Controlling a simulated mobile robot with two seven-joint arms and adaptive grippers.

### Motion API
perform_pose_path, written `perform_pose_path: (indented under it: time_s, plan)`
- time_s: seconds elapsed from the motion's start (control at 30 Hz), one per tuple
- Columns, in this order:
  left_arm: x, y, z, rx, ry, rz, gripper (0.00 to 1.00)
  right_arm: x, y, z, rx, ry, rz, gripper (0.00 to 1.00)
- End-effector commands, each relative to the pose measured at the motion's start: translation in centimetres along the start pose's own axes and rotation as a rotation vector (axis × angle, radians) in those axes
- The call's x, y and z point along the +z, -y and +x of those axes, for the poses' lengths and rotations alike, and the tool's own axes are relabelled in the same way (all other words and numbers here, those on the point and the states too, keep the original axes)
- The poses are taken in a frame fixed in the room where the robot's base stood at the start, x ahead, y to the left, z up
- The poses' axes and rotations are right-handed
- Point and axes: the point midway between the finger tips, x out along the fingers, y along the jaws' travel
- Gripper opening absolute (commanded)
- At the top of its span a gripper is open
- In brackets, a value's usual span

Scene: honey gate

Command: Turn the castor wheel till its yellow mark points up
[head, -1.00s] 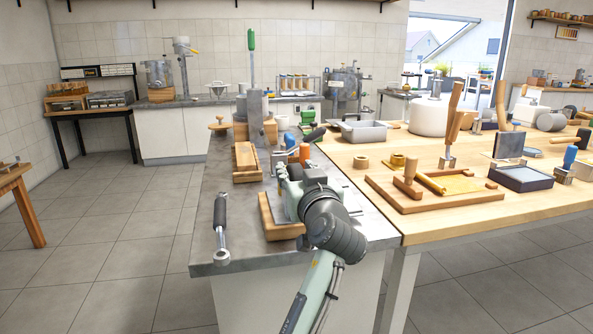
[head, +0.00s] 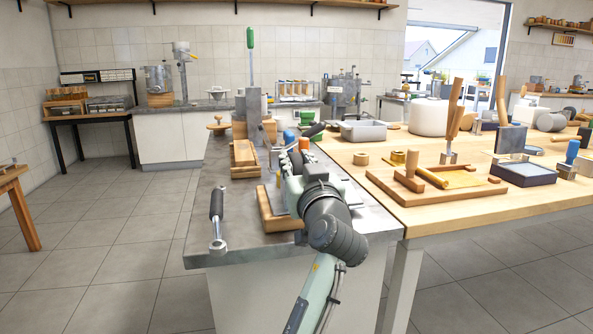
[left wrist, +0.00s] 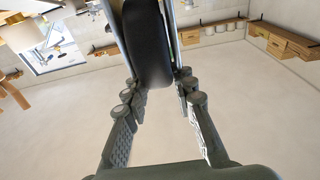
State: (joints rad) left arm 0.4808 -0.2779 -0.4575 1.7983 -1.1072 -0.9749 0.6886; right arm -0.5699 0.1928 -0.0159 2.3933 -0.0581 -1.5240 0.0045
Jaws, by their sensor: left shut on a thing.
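The castor wheel (left wrist: 148,45) shows in the left wrist view as a black, rounded tread between bright metal side pieces. My left gripper (left wrist: 160,88) has one finger on each side of it and is shut on it. In the head view my left gripper (head: 296,165) is over the grey bench, and its own wrist hides most of what it holds. I see no yellow mark on the part of the wheel that shows. My right gripper is in neither view.
A wrench-like tool with a dark handle (head: 216,212) lies on the bench's left. A wooden box (head: 268,214) is just left of my wrist, and another wooden tray (head: 243,170) lies beyond. The wooden table (head: 420,215) on the right holds several tools.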

Motion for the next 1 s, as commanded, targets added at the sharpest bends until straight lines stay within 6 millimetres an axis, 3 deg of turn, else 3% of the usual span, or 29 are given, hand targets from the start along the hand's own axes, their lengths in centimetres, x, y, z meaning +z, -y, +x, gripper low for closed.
perform_pose_path:
  time_s: [0.33,0.37,0.5,0.83,1.0]
  plan:
    - [-0.2,0.1,0.1,0.000,-0.008,-0.001,0.00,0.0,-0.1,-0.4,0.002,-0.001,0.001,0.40]
    - [-0.2,0.1,0.1,0.000,-0.008,-0.001,0.28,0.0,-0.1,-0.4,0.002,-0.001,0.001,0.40]
    - [-0.2,0.0,0.0,0.000,-0.007,-0.001,0.45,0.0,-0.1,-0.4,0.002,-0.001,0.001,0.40]
    - [-0.3,0.0,0.0,0.000,-0.005,-0.001,0.47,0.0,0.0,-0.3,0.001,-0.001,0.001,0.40]
    - [-2.5,0.0,0.3,-0.001,-0.008,-0.007,0.47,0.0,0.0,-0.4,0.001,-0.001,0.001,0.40]
